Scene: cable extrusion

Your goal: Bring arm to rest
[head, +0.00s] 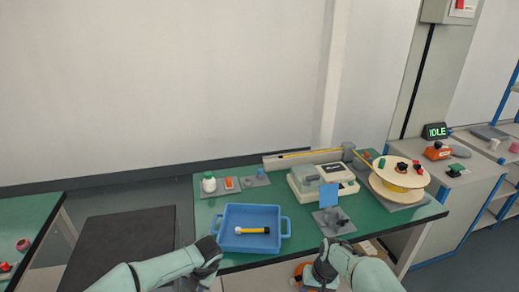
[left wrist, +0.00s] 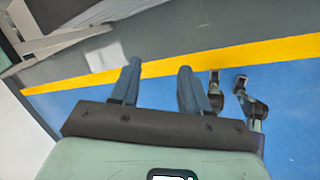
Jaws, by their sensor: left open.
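My left arm comes in from the lower left in the head view and ends in a dark wrist near the table's front edge, left of the blue tray (head: 231,245). My left gripper (left wrist: 158,88) is open in the left wrist view. Nothing is between its fingers, and blue floor with a yellow stripe lies beyond them. My right arm (head: 365,275) comes in from the lower right, its dark wrist (head: 322,268) near the front edge. Its fingers are not clear there. Two dark finger-like parts (left wrist: 233,95) show right of my left gripper; I cannot tell whose they are.
A yellow-handled tool (head: 250,230) with a white end lies in the tray. On the green table (head: 300,230) stand a beige machine (head: 308,183), a cable spool (head: 402,176), and a blue card (head: 329,194). An IDLE display (head: 435,131) is on a right cabinet.

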